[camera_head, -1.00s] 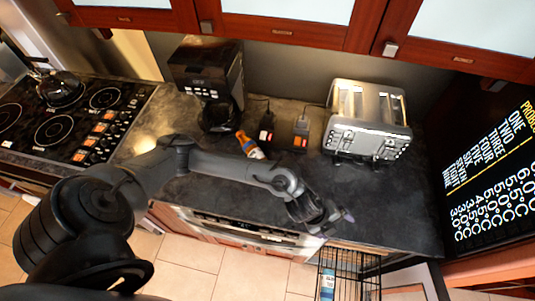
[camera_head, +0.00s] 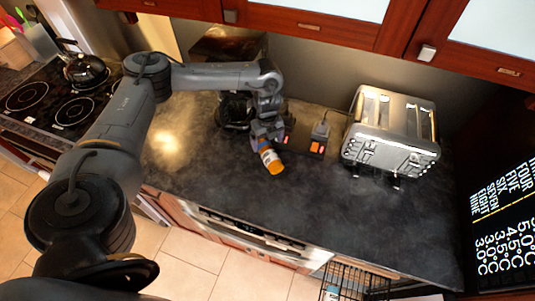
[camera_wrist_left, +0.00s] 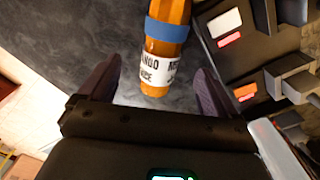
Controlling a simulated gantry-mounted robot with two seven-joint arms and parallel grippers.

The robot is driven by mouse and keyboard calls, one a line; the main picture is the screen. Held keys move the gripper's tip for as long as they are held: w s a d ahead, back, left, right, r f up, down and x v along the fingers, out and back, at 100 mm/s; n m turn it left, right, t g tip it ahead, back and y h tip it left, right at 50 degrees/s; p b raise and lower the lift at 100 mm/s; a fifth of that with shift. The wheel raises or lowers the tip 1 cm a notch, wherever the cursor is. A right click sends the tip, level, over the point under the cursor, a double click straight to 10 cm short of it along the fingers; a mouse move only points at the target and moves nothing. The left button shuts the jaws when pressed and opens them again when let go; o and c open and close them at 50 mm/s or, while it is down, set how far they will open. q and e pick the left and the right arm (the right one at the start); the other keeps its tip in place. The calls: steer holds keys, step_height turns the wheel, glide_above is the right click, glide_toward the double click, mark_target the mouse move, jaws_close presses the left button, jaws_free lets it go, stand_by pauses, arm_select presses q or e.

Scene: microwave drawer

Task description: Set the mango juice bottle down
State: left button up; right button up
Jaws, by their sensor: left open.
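The mango juice bottle (camera_head: 270,160) is on the dark counter (camera_head: 330,205), in front of the coffee maker. It has an orange body, a blue band and a white label. In the left wrist view the bottle (camera_wrist_left: 167,50) lies ahead of and partly between the two fingers, its label facing the camera. My left gripper (camera_head: 264,138) is at the bottle with fingers apart. In the left wrist view the open gripper (camera_wrist_left: 155,82) shows a gap on both sides of the bottle. Whether the bottle is fully upright is hard to tell. My right gripper is not seen.
The coffee maker (camera_head: 232,108) is partly hidden behind my arm. Small black devices with orange lights (camera_head: 318,140) are right of the bottle. A silver toaster (camera_head: 390,135) stands further right. The kettle and stove (camera_head: 88,72) are left. The front counter is clear.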

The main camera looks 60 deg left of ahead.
mark_target(268, 149)
arm_select(q)
steer(key=shift+w+a+f, duration=0.1)
steer(key=shift+f, duration=1.85)
steer(key=shift+w+a+f, duration=0.1)
steer(key=shift+f, duration=1.8)
steer(key=c, duration=1.5)
steer(key=shift+r, duration=0.1)
steer(key=shift+r, duration=0.1)
